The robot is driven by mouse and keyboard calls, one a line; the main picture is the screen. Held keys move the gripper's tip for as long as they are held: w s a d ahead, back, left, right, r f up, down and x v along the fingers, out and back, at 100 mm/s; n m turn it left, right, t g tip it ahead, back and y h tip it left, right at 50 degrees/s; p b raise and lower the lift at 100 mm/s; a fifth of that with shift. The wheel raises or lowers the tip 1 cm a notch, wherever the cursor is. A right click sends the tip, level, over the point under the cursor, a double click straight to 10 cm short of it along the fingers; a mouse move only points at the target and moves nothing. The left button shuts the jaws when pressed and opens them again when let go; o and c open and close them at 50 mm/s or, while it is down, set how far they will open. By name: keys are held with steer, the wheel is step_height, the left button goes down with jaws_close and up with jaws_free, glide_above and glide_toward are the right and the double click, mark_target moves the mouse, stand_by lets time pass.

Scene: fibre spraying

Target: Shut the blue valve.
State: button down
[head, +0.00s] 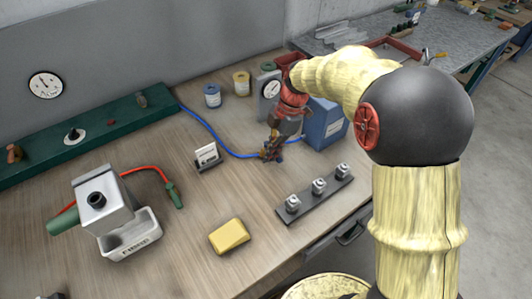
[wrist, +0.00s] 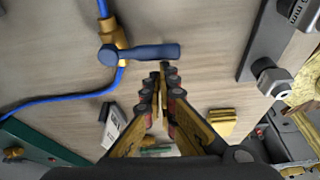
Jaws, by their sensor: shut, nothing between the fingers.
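The blue valve shows in the wrist view as a blue lever handle (wrist: 148,52) on a brass body (wrist: 113,35) set in the blue hose (wrist: 52,101). The handle lies crosswise to the hose line there, its free end pointing right. My gripper (wrist: 164,70) is shut and empty, its fingertips just below the free end of the handle in the wrist view. I cannot tell whether they touch it. In the head view my gripper (head: 271,153) is low over the bench by the hose end and largely hides the valve.
A rail with three metal fittings (head: 318,197), a yellow block (head: 229,236) and a card holder (head: 207,157) are nearby.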

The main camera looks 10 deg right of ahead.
steer(key=shift+d, duration=0.25)
steer(key=shift+a, duration=0.15)
stand_by(0.4)
